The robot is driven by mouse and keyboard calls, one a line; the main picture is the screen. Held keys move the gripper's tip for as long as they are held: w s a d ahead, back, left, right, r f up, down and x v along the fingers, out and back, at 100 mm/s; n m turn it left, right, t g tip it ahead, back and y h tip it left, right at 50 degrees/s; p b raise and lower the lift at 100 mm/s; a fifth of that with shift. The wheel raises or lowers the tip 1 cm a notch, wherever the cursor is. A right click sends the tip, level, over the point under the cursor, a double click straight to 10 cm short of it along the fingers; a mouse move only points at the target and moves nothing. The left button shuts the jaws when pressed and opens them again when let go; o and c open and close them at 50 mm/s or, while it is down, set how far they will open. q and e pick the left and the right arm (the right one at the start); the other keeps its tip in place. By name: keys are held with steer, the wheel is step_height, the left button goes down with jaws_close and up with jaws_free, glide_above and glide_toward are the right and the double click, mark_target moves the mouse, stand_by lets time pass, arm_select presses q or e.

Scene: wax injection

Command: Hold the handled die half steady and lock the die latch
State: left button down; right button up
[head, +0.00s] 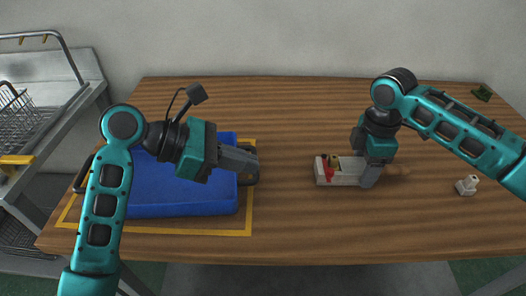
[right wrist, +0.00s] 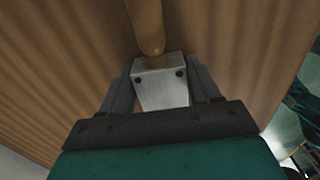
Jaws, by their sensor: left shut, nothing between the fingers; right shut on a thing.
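The die (head: 345,176) is a pale grey metal block lying on the wooden table. A red latch (head: 328,171) and a brass-coloured part (head: 334,160) show at its left end. My right gripper (head: 369,178) points down and is shut on the handled die half. In the right wrist view, the die half (right wrist: 160,85) sits between the two fingers, with its handle (right wrist: 146,25) beyond. My left gripper (head: 253,163) is shut and empty, left of the die and apart from it. The latch's exact position is too small to tell.
A blue tray (head: 190,208) with dark handles lies inside a yellow outline (head: 245,225) on the left, partly under my left arm. A small white block (head: 467,185) stands at the right. A metal rack with wire baskets (head: 30,125) is at the far left. The table between tray and die is clear.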

steer(key=o, duration=1.6)
steer(key=shift+c, duration=0.2)
